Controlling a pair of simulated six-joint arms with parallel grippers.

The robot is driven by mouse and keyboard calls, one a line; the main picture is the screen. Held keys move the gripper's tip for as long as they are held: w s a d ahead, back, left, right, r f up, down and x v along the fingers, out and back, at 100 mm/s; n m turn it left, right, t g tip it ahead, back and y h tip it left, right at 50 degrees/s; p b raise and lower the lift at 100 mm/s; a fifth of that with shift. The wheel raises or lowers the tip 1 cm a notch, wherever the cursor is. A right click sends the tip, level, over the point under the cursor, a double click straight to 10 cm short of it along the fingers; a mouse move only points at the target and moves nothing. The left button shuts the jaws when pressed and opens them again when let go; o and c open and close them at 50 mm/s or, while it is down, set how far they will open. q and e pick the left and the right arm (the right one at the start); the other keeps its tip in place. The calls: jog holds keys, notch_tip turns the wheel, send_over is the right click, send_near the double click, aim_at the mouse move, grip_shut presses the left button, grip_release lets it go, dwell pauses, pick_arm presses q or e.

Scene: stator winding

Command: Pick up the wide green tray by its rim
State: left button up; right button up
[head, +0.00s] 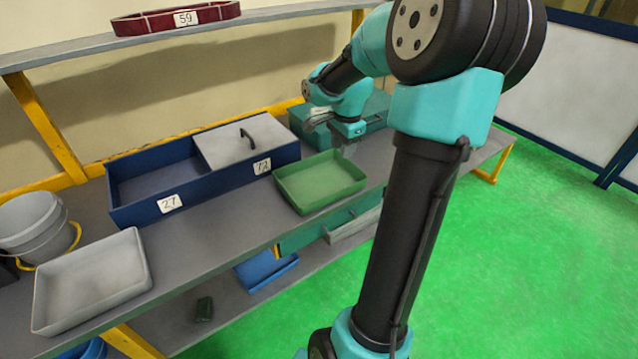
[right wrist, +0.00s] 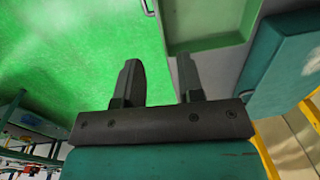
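The wide green tray (head: 318,190) sits empty on the grey workbench, close to its front edge, in the middle of the head view. My right gripper (head: 348,148) is just behind the tray's far right corner. In the right wrist view, the two dark fingers of my right gripper (right wrist: 160,78) stand apart with nothing between them. The green tray (right wrist: 208,41) shows beyond the fingertips, at the top, with a corner and part of its rim in sight. No contact between fingers and rim shows. My left gripper is not in view.
A grey tray (head: 95,280) and buckets (head: 30,225) are at the left. A shelf (head: 275,13) runs above.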

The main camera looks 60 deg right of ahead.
send_over(337, 192)
jog(key=f, duration=1.1)
jog(key=shift+s+d, duration=0.1)
jog(key=shift+d, duration=0.1)
jog(key=shift+f, duration=0.1)
jog(key=shift+a+f, duration=0.2)
jog(key=shift+f, duration=2.35)
jog(key=shift+c, duration=0.2)
grip_shut()
